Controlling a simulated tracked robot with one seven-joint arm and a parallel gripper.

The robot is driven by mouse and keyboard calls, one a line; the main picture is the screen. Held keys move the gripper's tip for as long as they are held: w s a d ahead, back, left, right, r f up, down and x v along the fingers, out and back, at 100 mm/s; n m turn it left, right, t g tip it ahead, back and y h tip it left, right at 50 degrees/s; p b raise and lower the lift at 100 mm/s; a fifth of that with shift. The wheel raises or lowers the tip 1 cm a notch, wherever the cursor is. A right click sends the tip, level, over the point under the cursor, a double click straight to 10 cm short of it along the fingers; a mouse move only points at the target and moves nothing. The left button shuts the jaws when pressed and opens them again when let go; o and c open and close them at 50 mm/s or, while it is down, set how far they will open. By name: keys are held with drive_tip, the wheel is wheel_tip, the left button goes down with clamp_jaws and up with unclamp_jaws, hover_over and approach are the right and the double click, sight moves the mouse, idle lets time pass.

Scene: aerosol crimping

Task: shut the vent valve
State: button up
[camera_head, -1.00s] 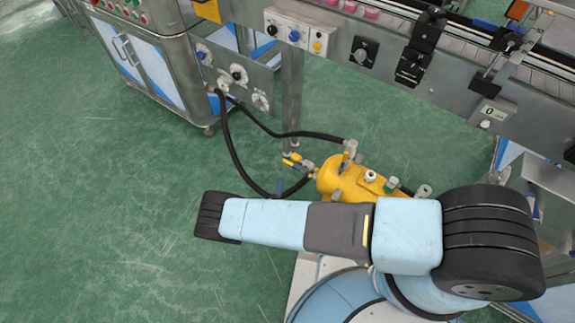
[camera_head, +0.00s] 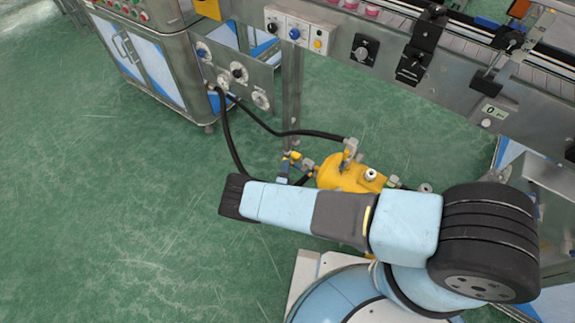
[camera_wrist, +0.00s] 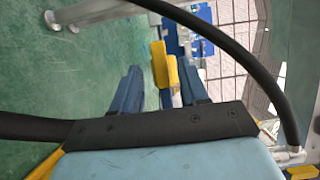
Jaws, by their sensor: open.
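The vent valve's yellow handle (camera_wrist: 163,66) shows in the wrist view, upright between my two blue fingers. My gripper (camera_wrist: 161,82) is open, with one finger to each side of the handle. I cannot tell whether either finger touches it. In the head view the small valve (camera_head: 295,157) is at the left end of the yellow tank (camera_head: 345,174). Blue finger parts (camera_head: 284,167) show beside it, while my arm hides the rest of the gripper and the lower part of the tank.
Black hoses (camera_head: 232,145) run from the cabinet panel (camera_head: 237,75) to the tank area. One hose (camera_wrist: 240,50) arches close across the wrist view. A steel post (camera_head: 291,100) stands just behind the valve. Green floor (camera_head: 120,220) is clear to the left.

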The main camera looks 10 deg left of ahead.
drive_tip(key=shift+w, duration=1.05)
drive_tip(key=shift+c, duration=0.2)
clamp_jaws()
